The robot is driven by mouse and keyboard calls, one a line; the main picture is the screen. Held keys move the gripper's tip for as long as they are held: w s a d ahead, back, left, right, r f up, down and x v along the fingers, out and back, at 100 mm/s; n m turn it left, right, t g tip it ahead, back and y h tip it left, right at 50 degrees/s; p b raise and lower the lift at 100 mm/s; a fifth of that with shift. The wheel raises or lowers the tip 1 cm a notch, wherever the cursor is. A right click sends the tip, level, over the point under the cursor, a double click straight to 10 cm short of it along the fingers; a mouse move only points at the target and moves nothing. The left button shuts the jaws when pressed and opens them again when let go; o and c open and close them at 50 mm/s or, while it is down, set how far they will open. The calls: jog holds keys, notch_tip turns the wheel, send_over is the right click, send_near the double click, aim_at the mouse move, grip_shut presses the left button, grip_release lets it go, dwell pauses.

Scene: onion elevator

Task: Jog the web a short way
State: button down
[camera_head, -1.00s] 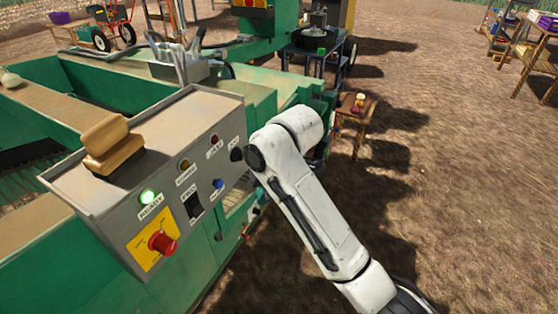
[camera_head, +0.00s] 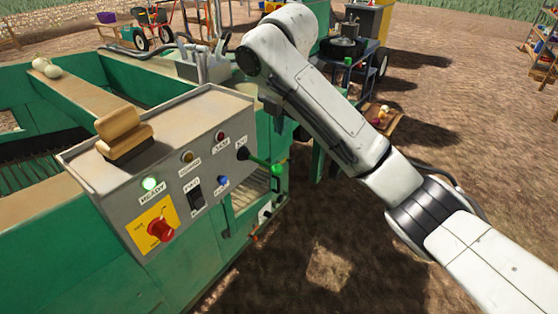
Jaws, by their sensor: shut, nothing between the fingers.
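A sloping grey control panel (camera_head: 180,165) sits on the green machine. Its green lamp (camera_head: 150,184), labelled READY, is lit. An amber lamp (camera_head: 187,157) and a red lamp (camera_head: 220,136) look dark. A black rocker switch (camera_head: 195,199) and a blue button (camera_head: 223,181) sit lower on the face. A black knob (camera_head: 242,153) is at the panel's upper right, under a small label that is hard to read. A lever with a green ball (camera_head: 278,168) sticks out there. The dark slatted web (camera_head: 42,160) shows inside the machine. My gripper is not visible; my arm passes above and right of the panel.
A red emergency stop (camera_head: 160,230) is on a yellow plate. Two pale onions (camera_head: 53,71) lie on a plank at the left. A dark cart (camera_head: 345,60) stands behind my arm.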

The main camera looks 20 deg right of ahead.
aim_at(278, 167)
jog(key=shift+f, duration=0.15)
jog(key=x, duration=1.3)
jog(key=shift+a+f, duration=0.1)
jog(key=shift+f, duration=0.3)
